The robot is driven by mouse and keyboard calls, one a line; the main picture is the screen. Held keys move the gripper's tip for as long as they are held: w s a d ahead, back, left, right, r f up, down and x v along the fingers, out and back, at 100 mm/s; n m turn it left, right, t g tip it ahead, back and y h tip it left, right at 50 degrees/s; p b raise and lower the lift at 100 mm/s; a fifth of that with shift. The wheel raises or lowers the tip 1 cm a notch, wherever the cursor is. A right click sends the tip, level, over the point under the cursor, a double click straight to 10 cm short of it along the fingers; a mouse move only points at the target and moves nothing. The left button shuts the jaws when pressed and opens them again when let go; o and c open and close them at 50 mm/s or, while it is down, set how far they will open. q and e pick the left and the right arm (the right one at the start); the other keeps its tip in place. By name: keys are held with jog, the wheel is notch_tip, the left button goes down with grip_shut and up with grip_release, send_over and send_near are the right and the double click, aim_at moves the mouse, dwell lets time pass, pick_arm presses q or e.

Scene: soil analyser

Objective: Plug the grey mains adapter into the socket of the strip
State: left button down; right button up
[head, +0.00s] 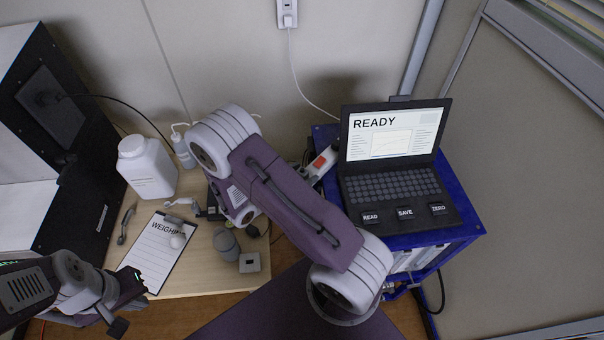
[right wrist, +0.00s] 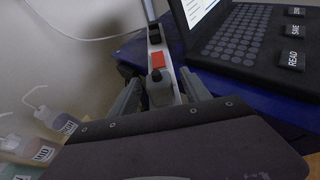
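The white power strip (head: 330,155) with a red switch lies along the left edge of the blue cart, partly hidden by my right arm in the head view. In the right wrist view, the strip (right wrist: 172,70) runs away from me, with its red switch (right wrist: 159,61) and a black plug further along. The grey adapter (right wrist: 160,93) is at the near part of the strip, between the fingers of my right gripper (right wrist: 160,82). Narrow gaps show on both sides of it; its prongs are hidden. My left gripper (head: 124,305) is open and empty over the desk's front left.
A laptop (head: 400,160) stands on the blue cart (head: 465,228), close right of the strip. The desk holds a clipboard (head: 150,262), a white jar (head: 147,168), wash bottles (head: 183,148) and a small grey box (head: 250,263). A cable hangs from the wall socket (head: 288,14).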

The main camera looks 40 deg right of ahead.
jog(key=b+v, duration=0.1)
jog(key=v, duration=0.8)
